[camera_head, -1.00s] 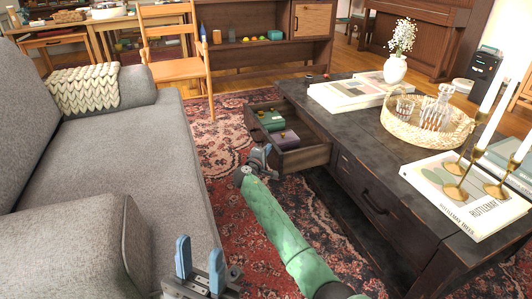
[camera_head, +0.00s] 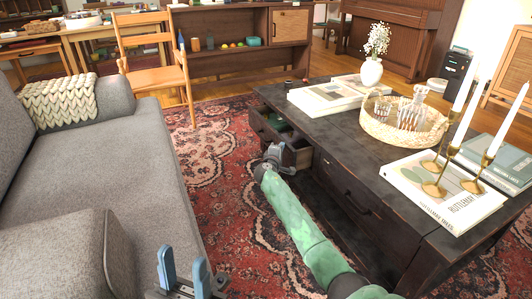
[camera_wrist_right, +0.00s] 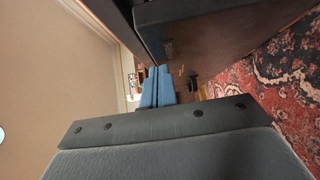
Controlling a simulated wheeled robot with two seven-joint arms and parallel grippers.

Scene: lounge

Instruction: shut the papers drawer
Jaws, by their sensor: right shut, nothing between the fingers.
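The papers drawer (camera_head: 299,157) is in the far part of the dark coffee table's long side, facing the sofa. It is partly pulled out, with a short stretch of its side showing. A dark green item (camera_head: 279,122) lies inside; the rest of its contents are hidden. My right gripper (camera_head: 272,155) is at the drawer's front, near its near end; I cannot tell if it touches. In the right wrist view its blue fingers (camera_wrist_right: 158,88) are together and empty. My left gripper (camera_head: 184,268) is open and empty beside the sofa, at the bottom of the head view.
The coffee table (camera_head: 330,125) carries books, a flower vase (camera_head: 371,71), a woven tray (camera_head: 374,126) and candlesticks (camera_head: 440,165). A second drawer (camera_head: 345,190) is shut. The grey sofa (camera_head: 130,150) stands left, with patterned rug (camera_head: 225,155) between.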

